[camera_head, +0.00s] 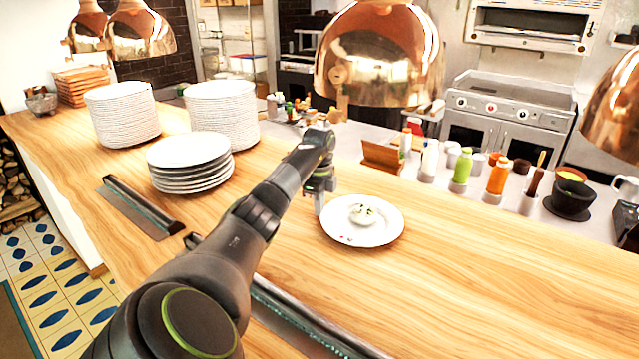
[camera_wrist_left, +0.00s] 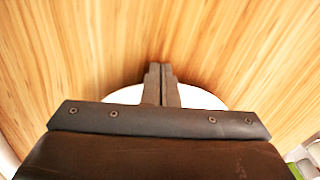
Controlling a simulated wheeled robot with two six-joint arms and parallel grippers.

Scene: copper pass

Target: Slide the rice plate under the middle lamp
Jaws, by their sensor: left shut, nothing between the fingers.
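The rice plate (camera_head: 378,236), white with a small mound of rice in its middle, lies on the wooden counter. A copper lamp (camera_head: 380,60) hangs above and behind it in the head view, between lamps at the left and right. My left gripper (camera_head: 319,208) is shut and empty, pointing down at the plate's left edge. Whether it touches the rim I cannot tell. In the left wrist view the shut fingers (camera_wrist_left: 160,75) stand over the counter, with part of the white plate (camera_wrist_left: 200,98) showing behind them. My right gripper is not in view.
Stacked white plates (camera_head: 190,162) stand to the left on the counter (camera_head: 500,285). Copper lamps hang at the left (camera_head: 140,32) and the right edge (camera_head: 612,105). Bottles (camera_head: 462,170) stand beyond the counter. The counter right of the rice plate is clear.

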